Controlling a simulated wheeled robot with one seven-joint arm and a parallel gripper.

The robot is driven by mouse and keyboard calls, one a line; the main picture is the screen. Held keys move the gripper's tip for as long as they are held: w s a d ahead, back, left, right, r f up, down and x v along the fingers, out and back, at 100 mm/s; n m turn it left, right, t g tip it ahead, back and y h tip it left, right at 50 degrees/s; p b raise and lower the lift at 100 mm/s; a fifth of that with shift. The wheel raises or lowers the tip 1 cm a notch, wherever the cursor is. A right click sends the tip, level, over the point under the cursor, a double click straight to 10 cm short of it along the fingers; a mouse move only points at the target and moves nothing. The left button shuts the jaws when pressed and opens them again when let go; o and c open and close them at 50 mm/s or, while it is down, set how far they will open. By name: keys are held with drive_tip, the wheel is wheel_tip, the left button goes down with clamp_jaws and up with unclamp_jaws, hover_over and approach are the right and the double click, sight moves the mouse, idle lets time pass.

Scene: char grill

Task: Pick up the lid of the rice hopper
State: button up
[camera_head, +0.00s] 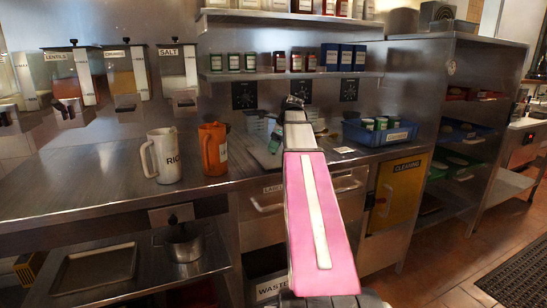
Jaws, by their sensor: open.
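Several clear wall hoppers with metal lids and black knobs hang at the upper left. One reads LENTILS (66,80), another SALT (172,72); the label of the one between them (125,78) is too small to read surely. A further hopper (14,85) is cut by the left edge, its lid and label not readable. I cannot tell which is the rice hopper. My gripper (293,103) is the small dark end of my raised arm, over the back of the counter, well right of the hoppers. It is open and holds nothing visible.
A white jug (163,155) marked RIC and an orange jug (212,149) stand on the counter below the hoppers. Shelves (300,75) with jars and boxes run behind my arm. A blue bin (380,133) stands right of it. The left counter is clear.

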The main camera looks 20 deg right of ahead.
drive_tip(key=shift+x, duration=0.9)
drive_tip(key=shift+r, duration=0.1)
drive_tip(key=c, duration=1)
drive_tip(key=shift+c, duration=0.2)
